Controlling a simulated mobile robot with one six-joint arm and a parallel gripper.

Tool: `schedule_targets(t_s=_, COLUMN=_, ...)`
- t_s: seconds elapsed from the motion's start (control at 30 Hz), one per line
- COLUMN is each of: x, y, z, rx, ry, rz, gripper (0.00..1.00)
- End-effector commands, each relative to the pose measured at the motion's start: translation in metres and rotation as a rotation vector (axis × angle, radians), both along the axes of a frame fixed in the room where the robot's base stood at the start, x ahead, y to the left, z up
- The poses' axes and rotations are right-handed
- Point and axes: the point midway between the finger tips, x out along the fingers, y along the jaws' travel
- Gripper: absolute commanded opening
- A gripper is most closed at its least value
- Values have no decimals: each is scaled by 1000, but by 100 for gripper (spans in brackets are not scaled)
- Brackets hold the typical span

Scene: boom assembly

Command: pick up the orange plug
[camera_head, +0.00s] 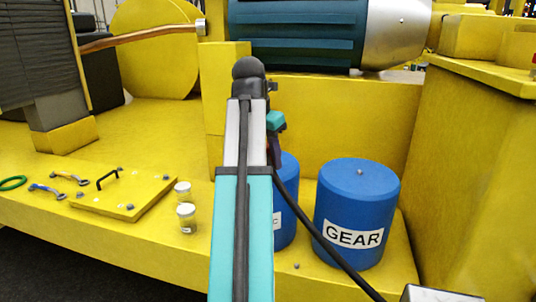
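My arm rises through the middle of the picture and bends at the top. Its far end, with a teal part and a dark part where my gripper (275,151) seems to be, is mostly hidden behind the arm. I cannot see the fingertips, or whether they hold anything. This end is above and in front of a partly hidden blue drum (286,217).
A blue drum labelled GEAR (358,205) stands right. Two small jars (187,217) stand left of my arm, beside a yellow plate (140,190) with a black handle. A yellow wall (485,190) bounds the right.

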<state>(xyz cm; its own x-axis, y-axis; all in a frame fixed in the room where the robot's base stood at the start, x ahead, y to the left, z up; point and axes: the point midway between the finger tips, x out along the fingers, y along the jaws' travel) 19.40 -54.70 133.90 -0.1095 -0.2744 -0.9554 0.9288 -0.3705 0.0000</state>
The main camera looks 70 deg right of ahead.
Motion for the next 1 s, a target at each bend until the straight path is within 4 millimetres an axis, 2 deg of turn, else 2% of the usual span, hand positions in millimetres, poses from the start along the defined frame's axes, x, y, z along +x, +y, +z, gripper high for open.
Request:
schedule_targets(t_s=0.23, x=-4, y=9, z=1, rx=0, ry=0, rz=0, gripper=0)
schedule_targets(t_s=1.0, x=0, y=9, z=0, rx=-1, ry=0, rz=0, gripper=0)
